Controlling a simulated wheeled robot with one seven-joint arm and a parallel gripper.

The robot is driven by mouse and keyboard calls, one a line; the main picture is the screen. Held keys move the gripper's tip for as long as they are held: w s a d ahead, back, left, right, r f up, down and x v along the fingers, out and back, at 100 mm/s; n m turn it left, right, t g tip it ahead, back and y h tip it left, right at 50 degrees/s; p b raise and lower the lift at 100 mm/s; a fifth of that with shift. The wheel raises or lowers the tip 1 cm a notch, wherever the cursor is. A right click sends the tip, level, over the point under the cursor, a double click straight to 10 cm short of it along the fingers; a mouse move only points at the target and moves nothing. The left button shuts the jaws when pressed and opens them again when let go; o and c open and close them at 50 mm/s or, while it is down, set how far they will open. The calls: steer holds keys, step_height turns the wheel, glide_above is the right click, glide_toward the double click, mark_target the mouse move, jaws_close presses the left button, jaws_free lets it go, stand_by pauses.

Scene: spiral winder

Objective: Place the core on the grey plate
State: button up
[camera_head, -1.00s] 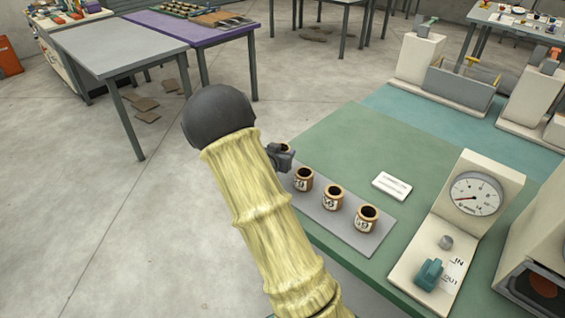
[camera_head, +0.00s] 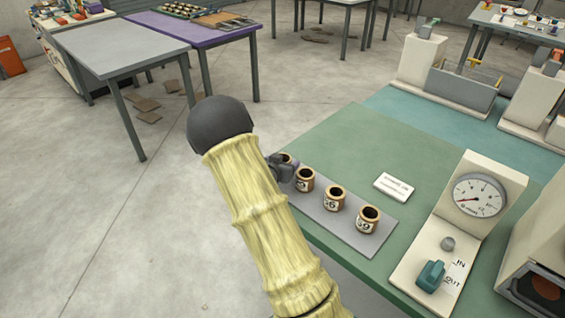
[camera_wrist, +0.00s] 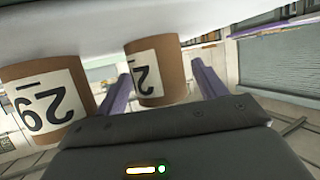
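My gripper (camera_wrist: 162,82) has its two purple fingers on either side of a brown core with a white label (camera_wrist: 166,72). In the head view my gripper (camera_head: 277,166) is at the left end of the grey plate (camera_head: 312,206). Only a bit of the held core's rim (camera_head: 289,158) shows behind it. Whether its base touches the plate is hidden. Three other labelled cores stand upright in a row on the plate: a near one (camera_head: 304,181), a middle one (camera_head: 332,202) and a right one (camera_head: 366,222).
The plate lies on a green table (camera_head: 350,135). A white card (camera_head: 394,186) lies behind the cores. A gauge panel with a teal lever (camera_head: 431,275) stands to the right. A neighbouring core (camera_wrist: 45,105) is close beside the held one in the wrist view.

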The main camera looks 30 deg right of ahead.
steer(key=shift+r, duration=0.2)
steer(key=v, duration=1.2)
steer(key=shift+f, duration=0.1)
steer(key=shift+a, duration=0.1)
steer(key=shift+a+f+y, duration=0.15)
steer(key=shift+a+y, duration=0.1)
steer(key=shift+y, duration=0.25)
steer(key=s+a+n+g+y, duration=0.3)
steer(key=s+a+n+y, duration=0.3)
steer(key=s+a+y, duration=0.35)
steer(key=s+r+n+g, duration=0.2)
steer(key=s+n+g, duration=0.1)
steer(key=s, duration=0.6)
